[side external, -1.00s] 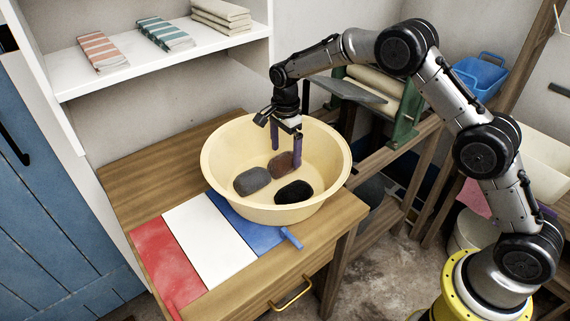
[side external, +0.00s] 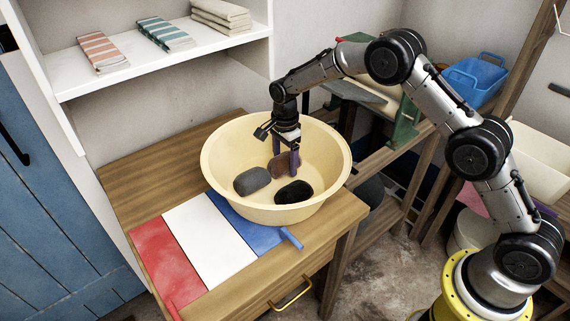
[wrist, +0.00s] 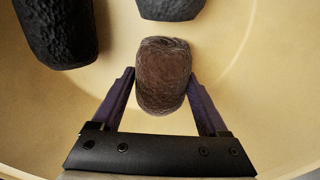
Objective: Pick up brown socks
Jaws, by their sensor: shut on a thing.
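The brown socks (side external: 280,167), a rounded brown bundle, lie in the cream basin (side external: 225,185) near its back wall. In the wrist view the brown socks (wrist: 163,78) sit between the two purple fingers of my gripper (wrist: 161,88). My gripper (side external: 287,157) reaches down into the basin and is shut on the brown socks. The finger on the far side is partly hidden in the side view. I cannot tell whether the bundle is clear of the basin floor.
A grey bundle (side external: 252,180) and a black bundle (side external: 294,192) lie close by in the basin. The basin's high wall surrounds them. Red (side external: 165,262), white (side external: 207,241) and blue (side external: 250,230) panels lie on the wooden table in front.

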